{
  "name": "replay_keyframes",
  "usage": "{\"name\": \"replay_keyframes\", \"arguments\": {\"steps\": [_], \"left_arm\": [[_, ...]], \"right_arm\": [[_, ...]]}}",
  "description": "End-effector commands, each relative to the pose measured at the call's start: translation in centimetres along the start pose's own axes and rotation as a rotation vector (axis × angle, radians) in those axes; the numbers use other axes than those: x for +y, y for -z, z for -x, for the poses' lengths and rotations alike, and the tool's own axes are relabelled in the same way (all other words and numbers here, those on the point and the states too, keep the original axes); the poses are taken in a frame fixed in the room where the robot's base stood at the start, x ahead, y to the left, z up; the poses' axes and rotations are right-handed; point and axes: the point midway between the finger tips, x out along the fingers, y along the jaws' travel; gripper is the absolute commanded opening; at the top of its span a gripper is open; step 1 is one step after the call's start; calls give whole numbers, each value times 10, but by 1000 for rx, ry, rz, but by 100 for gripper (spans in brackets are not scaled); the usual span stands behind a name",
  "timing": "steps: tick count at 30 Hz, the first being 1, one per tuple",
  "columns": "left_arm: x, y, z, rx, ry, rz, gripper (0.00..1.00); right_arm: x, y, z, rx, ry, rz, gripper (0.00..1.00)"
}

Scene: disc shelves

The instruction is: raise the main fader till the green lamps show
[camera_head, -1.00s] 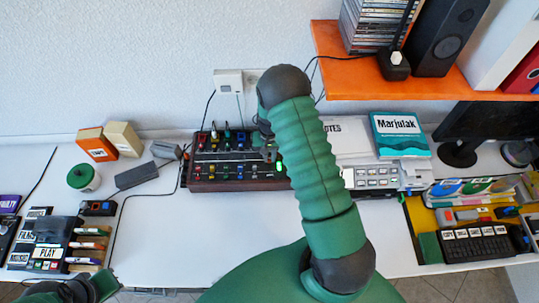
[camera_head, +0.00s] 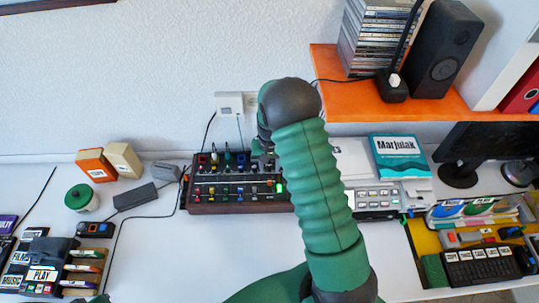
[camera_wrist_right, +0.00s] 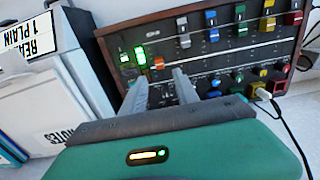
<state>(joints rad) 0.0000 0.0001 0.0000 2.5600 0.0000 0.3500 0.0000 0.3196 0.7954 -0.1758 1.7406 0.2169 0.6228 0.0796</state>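The mixer (camera_head: 235,207) is a dark panel with a wooden edge, below the wall socket. In the right wrist view its panel (camera_wrist_right: 200,50) shows a row of coloured fader caps and a row of knobs. A green light (camera_wrist_right: 141,55) glows there, with a smaller green one (camera_wrist_right: 125,57) beside it. An orange cap (camera_wrist_right: 158,63) lies just beyond my right fingertips; whether it is the main fader I cannot tell. My right gripper (camera_wrist_right: 160,77) is open, its fingers apart over the panel; contact is unclear.
A grey device with buttons (camera_head: 372,203) stands right of the mixer, and an orange shelf (camera_head: 430,112) hangs above. A black cable (camera_head: 120,232) runs along the table on the left. The white table (camera_head: 165,260) is clear in front of the mixer.

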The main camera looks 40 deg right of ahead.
Motion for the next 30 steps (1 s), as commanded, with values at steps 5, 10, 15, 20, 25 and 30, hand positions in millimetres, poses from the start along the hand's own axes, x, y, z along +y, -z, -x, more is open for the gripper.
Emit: {"name": "replay_keyframes", "arguments": {"steps": [5, 10, 15, 20, 25, 30], "left_arm": [[0, -1, -4, 0, 0, 0, 0], [0, -1, -6, 0, 0, 0, 0], [0, -1, -6, 0, 0, 0, 0], [0, -1, -6, 0, 0, 0, 0], [0, -1, -6, 0, 0, 0, 0], [0, -1, -6, 0, 0, 0, 0]], "right_arm": [[-1, 1, 51, 3, 2, 1, 36], [0, 2, 83, 1, 1, 0, 36], [0, 1, 93, -2, 0, 0, 36], [0, 1, 93, -3, 0, 0, 36], [0, 1, 93, -2, 0, 0, 36], [-15, -18, 98, 14, 11, 58, 36]]}}
